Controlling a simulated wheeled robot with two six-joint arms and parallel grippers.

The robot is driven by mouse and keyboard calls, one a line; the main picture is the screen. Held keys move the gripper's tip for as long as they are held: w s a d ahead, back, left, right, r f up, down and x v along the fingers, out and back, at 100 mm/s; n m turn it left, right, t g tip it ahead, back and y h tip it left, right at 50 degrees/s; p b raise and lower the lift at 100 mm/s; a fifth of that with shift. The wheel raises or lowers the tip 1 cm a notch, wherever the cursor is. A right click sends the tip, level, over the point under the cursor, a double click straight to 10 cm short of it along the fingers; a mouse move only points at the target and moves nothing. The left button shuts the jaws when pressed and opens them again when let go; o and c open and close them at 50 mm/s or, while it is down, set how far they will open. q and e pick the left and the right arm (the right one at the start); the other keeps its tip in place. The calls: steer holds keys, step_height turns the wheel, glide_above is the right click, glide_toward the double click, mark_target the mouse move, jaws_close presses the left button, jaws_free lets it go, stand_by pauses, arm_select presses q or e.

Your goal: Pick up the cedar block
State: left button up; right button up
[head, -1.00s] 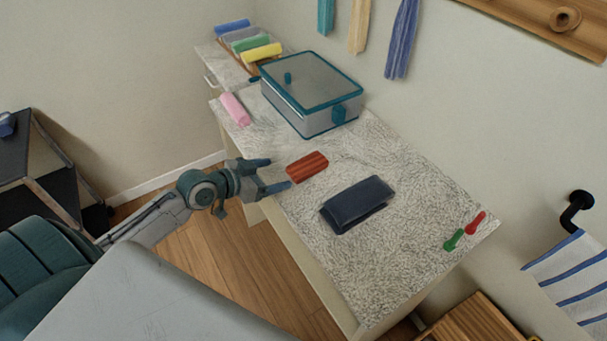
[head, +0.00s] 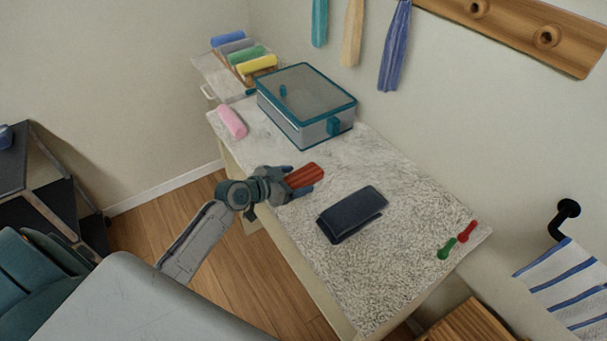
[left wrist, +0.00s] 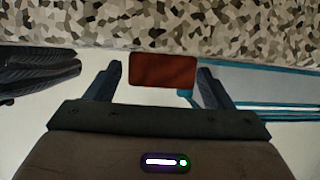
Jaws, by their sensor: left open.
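The cedar block (head: 305,174) is a small reddish-brown block with darker stripes, lying on the speckled tabletop near its left edge. My left gripper (head: 301,180) is open, with its fingers at either side of the block's near end. In the left wrist view the block (left wrist: 163,70) shows as a reddish rectangle between the two open fingertips of the left gripper (left wrist: 161,78), with a gap on each side. The gripper hides part of the block's near end in the head view. My right gripper is not in view.
A teal-edged box (head: 306,104) and a pink roll (head: 232,121) are farther back on the speckled table (head: 400,270). Green (head: 446,248) and red (head: 467,231) pieces lie near the right corner. The front of the table is clear.

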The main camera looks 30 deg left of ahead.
arm_select(q)
steer(key=shift+x, duration=0.85)
steer(key=c, duration=1.1)
steer(key=shift+o, duration=0.2)
steer(key=shift+r, duration=0.15)
